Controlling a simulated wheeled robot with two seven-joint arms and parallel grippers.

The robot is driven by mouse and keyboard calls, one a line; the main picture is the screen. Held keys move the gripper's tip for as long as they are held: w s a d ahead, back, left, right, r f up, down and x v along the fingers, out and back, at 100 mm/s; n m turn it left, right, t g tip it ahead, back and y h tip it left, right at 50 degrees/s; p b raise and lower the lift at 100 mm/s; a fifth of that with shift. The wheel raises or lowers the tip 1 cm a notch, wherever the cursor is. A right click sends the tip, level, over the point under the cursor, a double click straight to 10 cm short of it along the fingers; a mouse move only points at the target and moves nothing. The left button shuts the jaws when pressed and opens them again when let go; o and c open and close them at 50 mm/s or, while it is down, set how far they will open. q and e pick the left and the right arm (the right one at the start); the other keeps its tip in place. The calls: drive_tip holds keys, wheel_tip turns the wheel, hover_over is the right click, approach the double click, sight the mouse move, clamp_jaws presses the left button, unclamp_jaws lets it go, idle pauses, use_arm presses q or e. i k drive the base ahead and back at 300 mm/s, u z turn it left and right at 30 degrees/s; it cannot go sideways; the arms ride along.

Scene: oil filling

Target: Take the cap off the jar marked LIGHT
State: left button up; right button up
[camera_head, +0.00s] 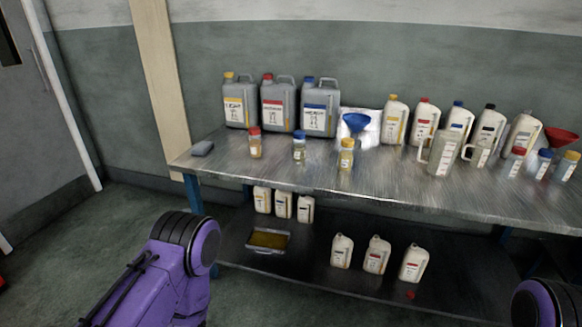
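Three small clear jars with amber contents stand apart along the front left of the metal table: one with a red cap (255,146), one with a blue cap (299,149) and one with a yellow cap (346,157). More small jars with red (515,162), blue (542,165) and yellow caps (567,168) stand at the right. All these caps appear to be on. The labels are too small to read, so I cannot tell which jar is marked LIGHT. Purple links of my arms show at the lower left and lower right, but neither gripper is in view.
Several grey canisters (278,104), white bottles (424,122), measuring jugs (444,152), a blue funnel (356,122) and a red funnel (559,140) crowd the table's back and right. The lower shelf holds bottles and a tray (268,241).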

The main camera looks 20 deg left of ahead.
sight(346, 155)
drive_tip(key=u, duration=0.6)
drive_tip(key=i, duration=0.45)
drive_tip(key=u, duration=0.8)
drive_tip(key=i, duration=0.75)
drive_tip(key=z, duration=0.75)
drive_tip(key=i, duration=0.55)
drive_tip(key=z, duration=0.65)
